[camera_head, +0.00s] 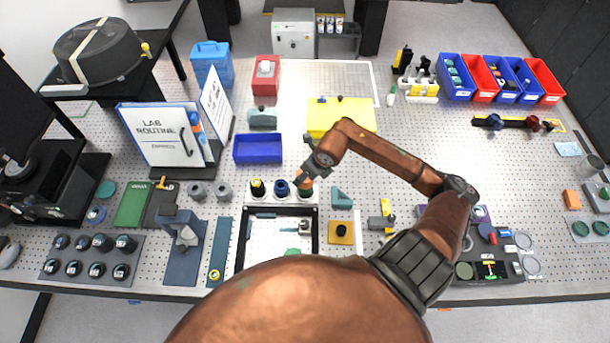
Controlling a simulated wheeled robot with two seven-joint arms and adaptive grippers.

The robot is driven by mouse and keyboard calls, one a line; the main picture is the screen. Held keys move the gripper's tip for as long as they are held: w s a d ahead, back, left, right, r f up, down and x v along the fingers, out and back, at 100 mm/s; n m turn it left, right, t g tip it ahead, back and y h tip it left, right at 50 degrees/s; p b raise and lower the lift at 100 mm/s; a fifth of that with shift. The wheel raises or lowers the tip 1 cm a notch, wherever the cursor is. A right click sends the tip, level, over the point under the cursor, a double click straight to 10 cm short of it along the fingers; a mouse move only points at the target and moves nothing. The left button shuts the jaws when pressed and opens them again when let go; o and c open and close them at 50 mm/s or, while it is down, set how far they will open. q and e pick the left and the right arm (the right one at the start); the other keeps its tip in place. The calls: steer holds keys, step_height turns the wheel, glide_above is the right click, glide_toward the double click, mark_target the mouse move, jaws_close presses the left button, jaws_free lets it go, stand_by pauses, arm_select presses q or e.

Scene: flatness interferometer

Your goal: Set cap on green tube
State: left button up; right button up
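A pale rack (270,198) stands near the middle of the table with three dark round tubes in a row. The yellow-marked tube (257,188) is at the left and the blue-marked tube (281,188) in the middle. The green-marked tube (305,194) is at the right, partly covered by my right gripper (300,181). That gripper points down over the right end of the rack. Its fingers are too small and overlapped to tell whether they are open or hold a cap. I cannot pick out a separate cap with certainty. My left gripper is out of view.
A black-framed tray (240,240) lies just in front of the rack, with small green pieces inside. A blue bin (258,149) stands behind it, and a yellow box (341,116) farther back. A teal block (341,199) sits to the right.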

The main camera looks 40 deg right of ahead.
steer(key=shift+f+b, duration=1.65)
steer(key=shift+f, duration=0.15)
steer(key=o, duration=1)
steer(key=shift+c, duration=0.2)
steer(key=v, duration=1.2)
